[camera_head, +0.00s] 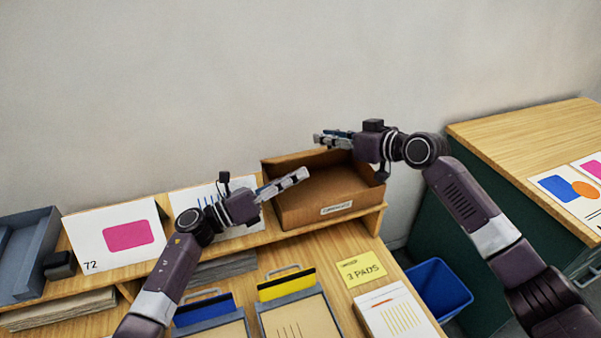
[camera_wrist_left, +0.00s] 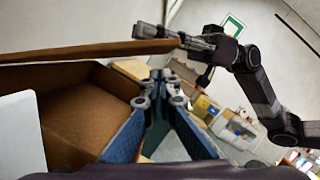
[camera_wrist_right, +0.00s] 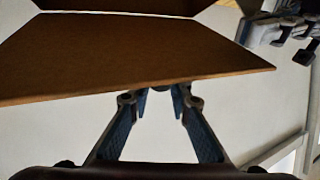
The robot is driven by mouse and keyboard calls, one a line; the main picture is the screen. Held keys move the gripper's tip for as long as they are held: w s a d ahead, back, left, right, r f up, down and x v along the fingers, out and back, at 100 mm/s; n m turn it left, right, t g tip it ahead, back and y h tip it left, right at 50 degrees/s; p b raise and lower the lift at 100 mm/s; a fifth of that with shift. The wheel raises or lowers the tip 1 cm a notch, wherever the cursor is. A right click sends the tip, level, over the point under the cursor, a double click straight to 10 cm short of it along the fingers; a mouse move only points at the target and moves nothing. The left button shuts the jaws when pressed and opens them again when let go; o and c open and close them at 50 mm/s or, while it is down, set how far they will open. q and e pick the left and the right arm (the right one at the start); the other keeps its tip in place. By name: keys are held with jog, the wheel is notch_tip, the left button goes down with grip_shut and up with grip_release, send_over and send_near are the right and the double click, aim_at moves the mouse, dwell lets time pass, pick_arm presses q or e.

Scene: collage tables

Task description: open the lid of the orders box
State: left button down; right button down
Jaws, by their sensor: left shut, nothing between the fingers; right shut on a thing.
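The orders box is a brown cardboard box (camera_head: 290,214) with a small front label (camera_head: 337,208), its print too small to read. It stands on the shelf at the back of the desk. Its lid (camera_wrist_right: 140,55) is a flat brown panel, raised, so the inside shows; the lid appears edge-on in the left wrist view (camera_wrist_left: 90,52). My right gripper (camera_head: 318,140) is shut on the lid's edge above the back of the box; its fingertips (camera_wrist_right: 160,90) meet that edge. My left gripper (camera_head: 304,174) is shut and empty, over the box's left front part.
White cards (camera_head: 112,236) stand left of the box. Clipboards (camera_head: 292,312), a yellow note (camera_head: 360,268) and a pad (camera_head: 398,312) lie on the desk in front. A blue bin (camera_head: 440,290) stands right of the desk. The wall is close behind the box.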

pick_arm(q)
jog(key=x, duration=0.7)
jog(key=shift+w+d, duration=0.2)
jog(key=shift+d, duration=0.05)
pick_arm(e)
jog(key=shift+f, duration=0.1)
pick_arm(q)
jog(key=shift+r, duration=0.15)
